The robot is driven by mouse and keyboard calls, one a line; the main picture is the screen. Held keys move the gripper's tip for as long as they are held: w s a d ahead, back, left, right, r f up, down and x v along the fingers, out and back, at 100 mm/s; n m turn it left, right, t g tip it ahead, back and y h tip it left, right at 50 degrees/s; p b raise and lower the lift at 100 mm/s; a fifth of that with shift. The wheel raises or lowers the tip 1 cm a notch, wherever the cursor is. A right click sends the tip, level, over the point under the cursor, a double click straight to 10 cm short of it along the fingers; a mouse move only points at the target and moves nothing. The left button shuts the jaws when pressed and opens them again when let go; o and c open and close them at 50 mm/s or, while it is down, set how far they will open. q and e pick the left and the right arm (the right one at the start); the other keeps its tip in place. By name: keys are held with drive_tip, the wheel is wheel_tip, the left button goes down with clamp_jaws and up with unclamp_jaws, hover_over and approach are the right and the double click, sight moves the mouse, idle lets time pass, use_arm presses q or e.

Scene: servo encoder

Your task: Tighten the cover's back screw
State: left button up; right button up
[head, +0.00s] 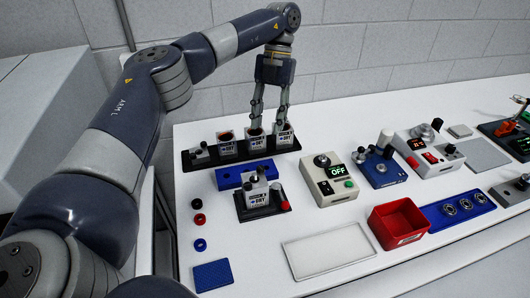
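My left gripper (269,124) points down at the back of the white table. Its two fingers are apart, and I see nothing held between them. Its fingertips are over or in front of two small white containers marked DRY, (257,145) and (284,138), on a long black rack; I cannot tell whether they touch. A similar white unit (257,198) with a dark knob stands on a black base nearer the front, with a small red part at its right. I cannot make out the cover or its back screw at this size. My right gripper is not in view.
A blue block (229,178) lies behind the front unit. To the right stand a box reading OFF (333,183), a blue device (382,170), a red bin (399,218) and a blue tray with rings (457,211). A pale flat tray (330,251) lies in front.

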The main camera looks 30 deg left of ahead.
sight(261, 167)
use_arm(q)
drive_tip(key=s+f+n, duration=0.1)
drive_tip(key=f, duration=0.2)
drive_tip(key=s+f+n+h, duration=0.1)
drive_tip(key=f+n, duration=0.1)
drive_tip(key=f, duration=0.1)
drive_tip(key=s+f+n, duration=0.1)
drive_tip(key=f, duration=0.2)
drive_tip(key=shift+s+h+b, duration=0.35)
drive_tip(key=shift+s+h, duration=0.05)
drive_tip(key=shift+x, duration=0.75)
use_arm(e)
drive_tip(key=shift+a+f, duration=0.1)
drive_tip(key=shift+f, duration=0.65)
use_arm(q)
drive_tip(key=shift+w, duration=0.1)
drive_tip(key=shift+t, duration=0.3)
clamp_jaws()
